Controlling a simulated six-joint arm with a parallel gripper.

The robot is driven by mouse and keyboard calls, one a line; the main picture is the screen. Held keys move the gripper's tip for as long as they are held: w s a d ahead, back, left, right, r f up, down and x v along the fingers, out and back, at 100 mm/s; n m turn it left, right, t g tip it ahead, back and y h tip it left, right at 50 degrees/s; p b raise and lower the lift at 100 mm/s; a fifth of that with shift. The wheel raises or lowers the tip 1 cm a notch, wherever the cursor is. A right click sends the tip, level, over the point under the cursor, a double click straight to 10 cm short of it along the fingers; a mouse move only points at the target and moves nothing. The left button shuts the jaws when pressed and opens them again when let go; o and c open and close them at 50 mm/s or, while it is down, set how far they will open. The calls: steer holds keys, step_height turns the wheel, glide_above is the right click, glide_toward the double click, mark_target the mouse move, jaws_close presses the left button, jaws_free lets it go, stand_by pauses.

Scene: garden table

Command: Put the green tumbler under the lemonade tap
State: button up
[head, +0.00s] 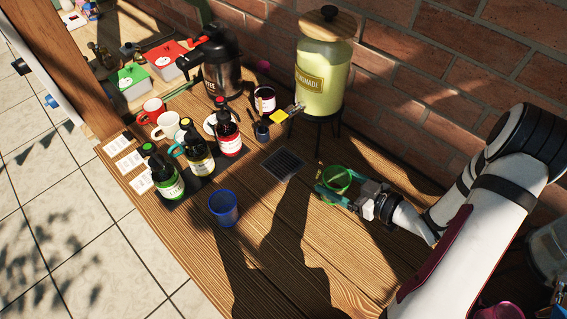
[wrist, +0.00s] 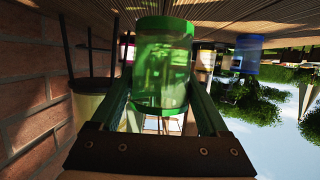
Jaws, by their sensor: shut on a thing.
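The green tumbler (head: 337,178) is clear green and stands on or just above the wooden table; I cannot tell which. My gripper (head: 334,190) is shut on it, with a teal finger on either side. In the wrist view, which shows the scene upside down, the tumbler (wrist: 161,65) fills the middle between the fingers. The lemonade dispenser (head: 322,85) is a jar of pale yellow drink with a wooden lid on a dark stand. Its tap (head: 294,108) points down and left. A dark slotted drip tray (head: 283,163) lies below and in front of the tap, left of the tumbler.
A blue tumbler (head: 224,208) stands on the table left of my gripper. Several pump bottles stand on a dark mat at the left, with red and white mugs behind. A dark jar (head: 265,100) and a steel flask (head: 221,68) stand near the tap. A brick wall runs behind.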

steer(key=shift+w+d+f, duration=0.1)
steer(key=shift+d+f, duration=0.05)
steer(key=shift+d, duration=0.05)
steer(key=shift+w+a+r+x, duration=0.1)
steer(key=shift+r+x, duration=0.35)
steer(key=shift+x, duration=2.5)
steer(key=shift+w+a+r+x, duration=0.15)
steer(key=shift+r+x, duration=0.35)
steer(key=shift+x, duration=2.45)
steer(key=shift+w+a+r+x, duration=0.1)
steer(key=shift+r+x, duration=0.35)
steer(key=shift+x, duration=2.55)
steer(key=shift+f, duration=0.1)
steer(key=o, duration=1.4)
